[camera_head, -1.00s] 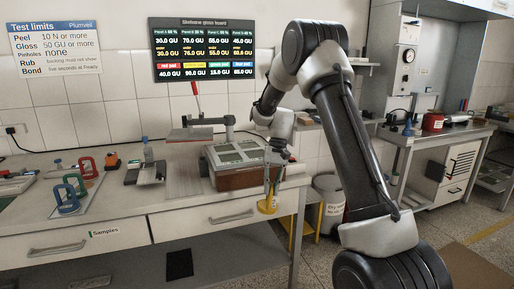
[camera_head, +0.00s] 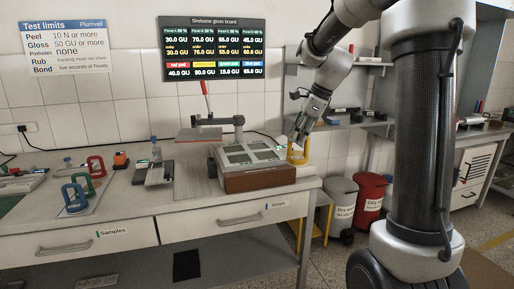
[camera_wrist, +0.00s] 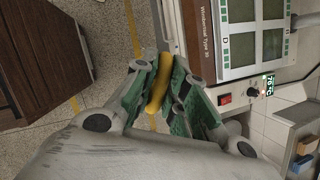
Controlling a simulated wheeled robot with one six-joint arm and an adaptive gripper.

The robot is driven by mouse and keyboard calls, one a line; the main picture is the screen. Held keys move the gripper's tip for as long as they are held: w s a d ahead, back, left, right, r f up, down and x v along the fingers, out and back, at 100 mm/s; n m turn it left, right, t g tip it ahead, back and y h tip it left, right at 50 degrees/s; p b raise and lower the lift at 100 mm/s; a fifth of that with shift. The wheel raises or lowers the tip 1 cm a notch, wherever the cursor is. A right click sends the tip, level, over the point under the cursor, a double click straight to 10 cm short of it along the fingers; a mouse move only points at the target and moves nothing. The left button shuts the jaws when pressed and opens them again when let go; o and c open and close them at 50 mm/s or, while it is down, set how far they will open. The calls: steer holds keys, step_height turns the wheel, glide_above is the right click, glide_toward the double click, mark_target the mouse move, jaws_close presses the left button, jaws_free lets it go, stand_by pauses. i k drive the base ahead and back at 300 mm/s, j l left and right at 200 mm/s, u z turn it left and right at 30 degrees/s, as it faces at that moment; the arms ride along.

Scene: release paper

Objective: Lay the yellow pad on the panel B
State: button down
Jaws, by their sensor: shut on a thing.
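The instrument's top carries several grey-green panels (camera_head: 239,158) in pale frames. A letter D is readable there; I cannot tell which panel is B.
Red, green and blue loop-handled pads (camera_head: 75,197) stand on a board at the left of the bench. A lever press (camera_head: 207,133) stands behind the instrument. Bins (camera_head: 342,205) stand on the floor to the right. The bench front (camera_head: 140,203) is mostly clear.

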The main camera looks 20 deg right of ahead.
mark_target(258, 147)
steer(key=i, duration=1.4)
